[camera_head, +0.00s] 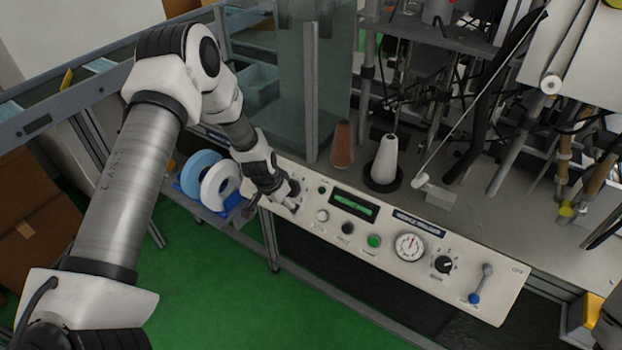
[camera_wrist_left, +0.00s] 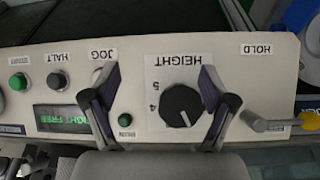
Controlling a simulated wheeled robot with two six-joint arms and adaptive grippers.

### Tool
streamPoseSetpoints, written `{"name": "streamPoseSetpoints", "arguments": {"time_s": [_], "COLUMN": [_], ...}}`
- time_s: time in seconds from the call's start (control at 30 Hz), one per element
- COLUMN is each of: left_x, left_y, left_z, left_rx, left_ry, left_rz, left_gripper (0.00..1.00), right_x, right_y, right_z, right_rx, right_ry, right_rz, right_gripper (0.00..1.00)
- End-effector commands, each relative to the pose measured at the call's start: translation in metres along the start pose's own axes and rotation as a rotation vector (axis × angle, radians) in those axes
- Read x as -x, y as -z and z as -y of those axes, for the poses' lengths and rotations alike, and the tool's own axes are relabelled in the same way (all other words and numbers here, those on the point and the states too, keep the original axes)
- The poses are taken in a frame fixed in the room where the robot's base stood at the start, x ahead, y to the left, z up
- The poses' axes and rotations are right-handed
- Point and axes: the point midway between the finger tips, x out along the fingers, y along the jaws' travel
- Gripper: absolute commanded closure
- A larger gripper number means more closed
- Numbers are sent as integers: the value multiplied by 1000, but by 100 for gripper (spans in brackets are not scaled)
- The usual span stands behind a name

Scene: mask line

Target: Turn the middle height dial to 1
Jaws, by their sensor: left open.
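A black round dial (camera_wrist_left: 181,106) under a HEIGHT label sits on the white control panel (camera_head: 470,298). The wrist view shows it upside down, with 5 and 4 legible at its left; its white pointer mark is toward the picture's bottom, and other numbers are hidden or unreadable. My left gripper (camera_head: 287,198) is at the panel's left end and hides this dial in the head view. In the wrist view its open fingers (camera_wrist_left: 160,80) stand on both sides of the dial, the right one closer; contact cannot be told. My right gripper is not in view.
Beside the dial are a HOLD lever with a yellow knob (camera_wrist_left: 308,121), a white JOG button (camera_wrist_left: 97,77) and a display (camera_head: 355,205). Farther right are a gauge (camera_head: 409,246), another black dial (camera_head: 443,264) and a blue-knobbed lever (camera_head: 475,298). Spools and machinery stand behind.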

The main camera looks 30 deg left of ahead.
Motion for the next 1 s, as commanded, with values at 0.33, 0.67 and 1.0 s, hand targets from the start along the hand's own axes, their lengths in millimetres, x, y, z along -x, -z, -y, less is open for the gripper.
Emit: {"name": "streamPoseSetpoints", "arguments": {"time_s": [0.33, 0.67, 1.0], "left_x": [44, -14, -17], "left_y": [42, 48, 51], "left_z": [28, 29, 29], "left_rx": [57, 57, 56], "left_ry": [17, 17, 17], "left_rz": [-101, -101, -101], "left_gripper": [16, 16, 16], "right_x": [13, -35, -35], "right_y": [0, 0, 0], "right_z": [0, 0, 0], "right_rx": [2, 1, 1], "right_ry": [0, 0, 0], "right_rz": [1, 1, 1], "right_gripper": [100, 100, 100]}}
